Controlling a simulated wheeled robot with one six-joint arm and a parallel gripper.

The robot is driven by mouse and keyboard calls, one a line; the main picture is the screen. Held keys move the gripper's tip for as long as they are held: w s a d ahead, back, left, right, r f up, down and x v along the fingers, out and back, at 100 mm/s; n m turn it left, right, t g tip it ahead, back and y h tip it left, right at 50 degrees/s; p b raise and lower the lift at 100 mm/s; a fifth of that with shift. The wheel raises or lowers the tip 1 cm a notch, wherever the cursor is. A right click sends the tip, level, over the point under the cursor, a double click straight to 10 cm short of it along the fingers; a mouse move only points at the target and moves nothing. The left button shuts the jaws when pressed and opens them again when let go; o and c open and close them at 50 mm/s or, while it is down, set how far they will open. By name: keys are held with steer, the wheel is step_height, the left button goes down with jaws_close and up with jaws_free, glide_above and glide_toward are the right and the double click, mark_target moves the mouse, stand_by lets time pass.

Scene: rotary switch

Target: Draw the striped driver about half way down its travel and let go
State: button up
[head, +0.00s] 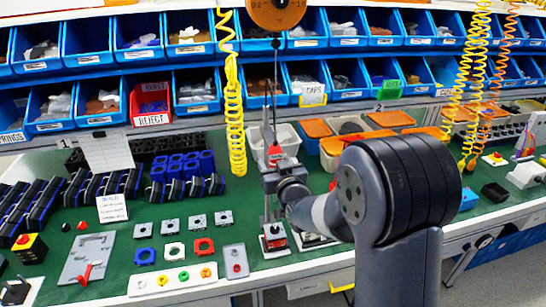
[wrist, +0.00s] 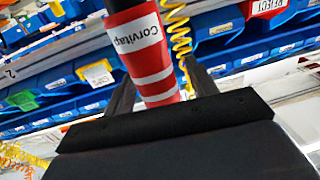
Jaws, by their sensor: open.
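The striped driver (head: 274,154), red with white bands, hangs below a round orange balancer (head: 276,12) on a thin cable (head: 276,70). In the wrist view the driver (wrist: 145,45) is large, tilted, and marked "Corvitap". My gripper (wrist: 160,82) is open, with one dark finger on each side of the driver's body. Whether either finger touches it cannot be told. In the head view my gripper (head: 273,177) is small at the driver, and my arm hides part of the area to its right. The driver's lower end is hard to make out.
Blue bins (head: 190,92) fill the shelves behind. A yellow coiled hose (head: 234,110) hangs just left of the driver. Open containers (head: 286,140) stand behind it. Small fixtures and coloured parts (head: 173,251) lie on the green bench (head: 130,228) at lower left.

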steer(key=shift+w+a, duration=0.15)
steer(key=shift+w, duration=0.1)
jaws_close()
stand_by(0.5)
